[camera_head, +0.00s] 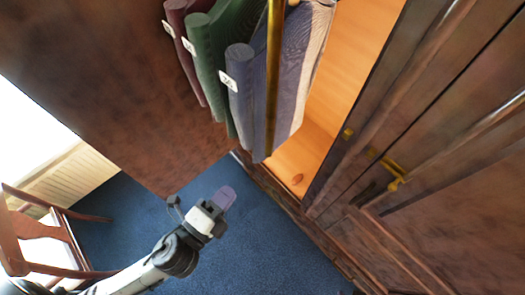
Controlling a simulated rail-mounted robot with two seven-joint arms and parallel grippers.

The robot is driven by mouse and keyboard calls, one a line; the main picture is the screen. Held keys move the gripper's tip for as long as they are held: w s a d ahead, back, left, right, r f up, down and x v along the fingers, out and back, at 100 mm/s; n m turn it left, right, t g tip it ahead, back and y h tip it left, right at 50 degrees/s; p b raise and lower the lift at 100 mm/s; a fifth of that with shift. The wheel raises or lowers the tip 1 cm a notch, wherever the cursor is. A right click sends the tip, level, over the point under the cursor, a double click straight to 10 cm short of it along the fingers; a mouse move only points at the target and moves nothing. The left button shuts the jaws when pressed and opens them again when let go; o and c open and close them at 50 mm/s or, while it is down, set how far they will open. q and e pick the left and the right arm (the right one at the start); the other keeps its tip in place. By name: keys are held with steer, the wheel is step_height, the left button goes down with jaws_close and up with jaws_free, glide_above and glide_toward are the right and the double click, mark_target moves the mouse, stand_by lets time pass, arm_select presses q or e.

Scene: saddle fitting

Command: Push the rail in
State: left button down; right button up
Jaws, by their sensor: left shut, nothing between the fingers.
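A brass-coloured rail (273,75) sticks out of the open wooden cabinet at the top centre. My right gripper is out of view.
A dark door with a brass handle (396,174) stands at right. A wooden chair (45,235) is at lower left. Blue carpet (265,245) lies open below.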

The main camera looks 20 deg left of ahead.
mark_target(267, 146)
arm_select(q)
steer(key=p+x, duration=0.2)
steer(key=x, duration=1)
steer(key=shift+w+r+p, duration=0.1)
steer(key=shift+w+p, duration=0.05)
steer(key=shift+p, duration=0.25)
steer(key=shift+w+d, duration=0.2)
steer(key=shift+w, duration=0.5)
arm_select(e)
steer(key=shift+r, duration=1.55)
